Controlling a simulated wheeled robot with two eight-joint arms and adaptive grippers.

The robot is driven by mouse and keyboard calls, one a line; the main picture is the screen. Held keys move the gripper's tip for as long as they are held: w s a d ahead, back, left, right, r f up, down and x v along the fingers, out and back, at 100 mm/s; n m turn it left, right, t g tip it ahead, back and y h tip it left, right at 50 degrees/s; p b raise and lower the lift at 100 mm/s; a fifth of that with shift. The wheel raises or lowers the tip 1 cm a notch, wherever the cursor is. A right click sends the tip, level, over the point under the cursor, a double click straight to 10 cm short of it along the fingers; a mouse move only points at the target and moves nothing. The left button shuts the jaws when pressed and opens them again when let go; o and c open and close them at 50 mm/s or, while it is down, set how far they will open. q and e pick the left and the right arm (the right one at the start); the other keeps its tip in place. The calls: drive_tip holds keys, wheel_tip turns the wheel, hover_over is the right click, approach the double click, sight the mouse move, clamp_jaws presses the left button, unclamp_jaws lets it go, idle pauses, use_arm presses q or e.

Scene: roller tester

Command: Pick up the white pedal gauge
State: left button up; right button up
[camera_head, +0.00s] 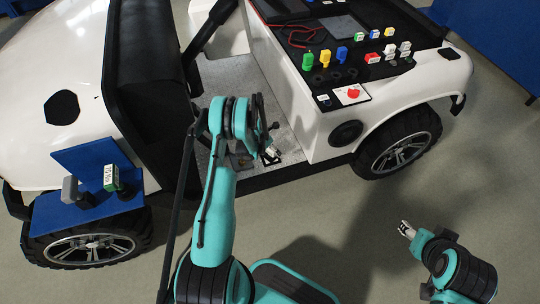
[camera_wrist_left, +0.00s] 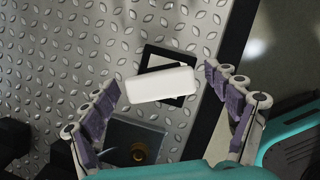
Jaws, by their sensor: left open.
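The white pedal gauge (camera_wrist_left: 160,85) is a plain white rounded block in the left wrist view, over a black-framed pedal on the metal floor plate. My left gripper (camera_wrist_left: 161,78) is open, with one purple-padded finger on each side of the gauge and a gap on both sides.
A dark plate with a brown knob (camera_wrist_left: 138,150) lies close to the left finger. The black door sill (camera_wrist_left: 222,95) runs right of the gauge. The seat (camera_head: 145,80) and dashboard panel (camera_head: 340,50) flank the footwell. A blue shelf (camera_head: 60,215) holds two devices.

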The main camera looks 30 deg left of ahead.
use_arm(q)
drive_tip(key=shift+r, duration=0.15)
drive_tip(key=shift+c, duration=0.6)
drive_tip(key=c, duration=1.5)
